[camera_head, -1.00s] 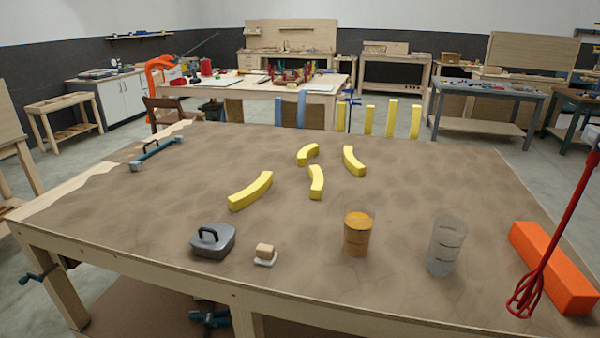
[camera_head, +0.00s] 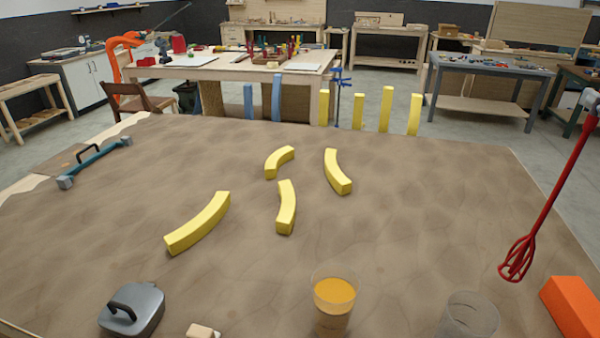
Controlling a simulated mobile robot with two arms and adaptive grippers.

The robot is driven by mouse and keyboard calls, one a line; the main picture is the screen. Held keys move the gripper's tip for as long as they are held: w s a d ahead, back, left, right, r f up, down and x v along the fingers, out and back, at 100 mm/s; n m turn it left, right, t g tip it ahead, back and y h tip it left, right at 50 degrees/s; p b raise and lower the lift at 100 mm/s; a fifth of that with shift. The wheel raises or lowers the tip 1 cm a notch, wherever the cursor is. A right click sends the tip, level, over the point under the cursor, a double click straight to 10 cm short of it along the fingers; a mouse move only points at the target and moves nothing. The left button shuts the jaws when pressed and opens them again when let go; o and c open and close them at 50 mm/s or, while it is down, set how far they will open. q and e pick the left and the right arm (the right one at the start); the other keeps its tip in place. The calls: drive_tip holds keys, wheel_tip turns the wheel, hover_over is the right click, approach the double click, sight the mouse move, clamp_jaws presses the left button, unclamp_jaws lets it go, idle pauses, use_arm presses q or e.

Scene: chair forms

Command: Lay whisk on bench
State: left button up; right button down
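The red whisk (camera_head: 547,205) is at the right of the head view, tilted, with its wire head at lower left and its handle rising to the right edge. It appears to hang above the bench (camera_head: 400,225), a large table with a mottled brown top. A small grey part of my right gripper (camera_head: 592,101) shows at the right edge, at the handle's upper end. It appears shut on the whisk, but most of it is cut off. My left gripper is not in view.
An orange block (camera_head: 575,308) lies below the whisk. A clear glass (camera_head: 468,318), a glass of orange liquid (camera_head: 333,300) and a grey lidded box (camera_head: 133,309) stand at the front. Several yellow curved pieces (camera_head: 286,207) lie mid-bench. The right middle is clear.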

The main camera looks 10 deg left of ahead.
drive_tip(key=shift+s, duration=0.1)
drive_tip(key=shift+w+a+f, duration=0.1)
drive_tip(key=shift+w+a, duration=0.05)
drive_tip(key=shift+w, duration=0.15)
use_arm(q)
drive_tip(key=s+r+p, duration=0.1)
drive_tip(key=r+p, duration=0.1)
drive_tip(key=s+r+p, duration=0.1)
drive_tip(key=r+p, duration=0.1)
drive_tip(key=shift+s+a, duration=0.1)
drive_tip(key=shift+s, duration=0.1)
use_arm(e)
drive_tip(key=w+a+f, duration=0.2)
drive_tip(key=w+f, duration=0.8)
drive_tip(key=shift+w+a+f, duration=0.2)
drive_tip(key=shift+w+f, duration=0.1)
drive_tip(key=c, duration=1.6)
unclamp_jaws()
drive_tip(key=shift+f, duration=0.2)
drive_tip(key=o, duration=0.4)
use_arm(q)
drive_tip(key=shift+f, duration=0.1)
use_arm(e)
drive_tip(key=shift+o, duration=0.2)
